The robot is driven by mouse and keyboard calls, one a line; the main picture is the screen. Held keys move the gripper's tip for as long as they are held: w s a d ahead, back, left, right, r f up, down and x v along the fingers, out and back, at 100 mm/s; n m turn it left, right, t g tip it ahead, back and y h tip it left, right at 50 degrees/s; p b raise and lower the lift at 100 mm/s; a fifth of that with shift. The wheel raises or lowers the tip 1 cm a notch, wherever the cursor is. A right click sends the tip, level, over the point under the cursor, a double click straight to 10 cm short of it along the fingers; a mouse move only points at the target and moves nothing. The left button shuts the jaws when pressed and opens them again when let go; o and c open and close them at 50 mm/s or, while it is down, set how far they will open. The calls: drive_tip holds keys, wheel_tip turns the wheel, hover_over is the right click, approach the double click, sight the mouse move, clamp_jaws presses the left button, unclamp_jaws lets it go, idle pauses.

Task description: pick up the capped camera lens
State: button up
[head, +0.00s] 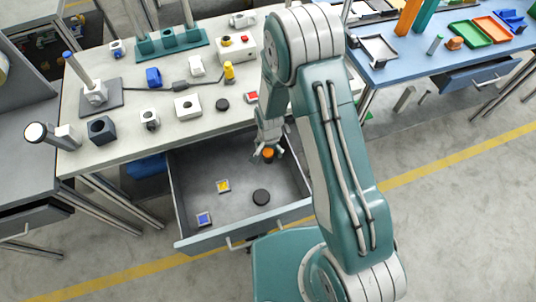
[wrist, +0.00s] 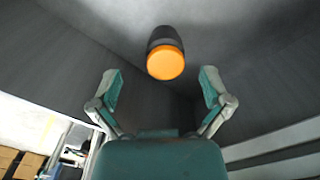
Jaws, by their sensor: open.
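A short black cylinder with an orange end, which looks like the capped camera lens (head: 268,155), stands in the open drawer near its back right. In the wrist view the lens (wrist: 166,58) sits ahead of the fingers, slightly right of centre, its orange end facing the camera. My gripper (head: 264,153) reaches down into the drawer close to the lens and partly overlaps it in the head view. In the wrist view my gripper (wrist: 160,82) is open, its fingers spread wide with nothing between them.
The drawer (head: 240,229) is pulled out below a workbench (head: 130,157). The drawer walls and bench edge are close to my gripper.

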sight(268, 156)
drive_tip(key=shift+w+a+f, duration=0.1)
drive_tip(key=shift+w+f, duration=0.1)
drive_tip(key=shift+f, duration=1.25)
drive_tip(key=shift+w+a+f, duration=0.1)
drive_tip(key=shift+w+f, duration=0.1)
drive_tip(key=shift+f, duration=1.25)
drive_tip(key=shift+d, duration=0.1)
drive_tip(key=c, duration=1.3)
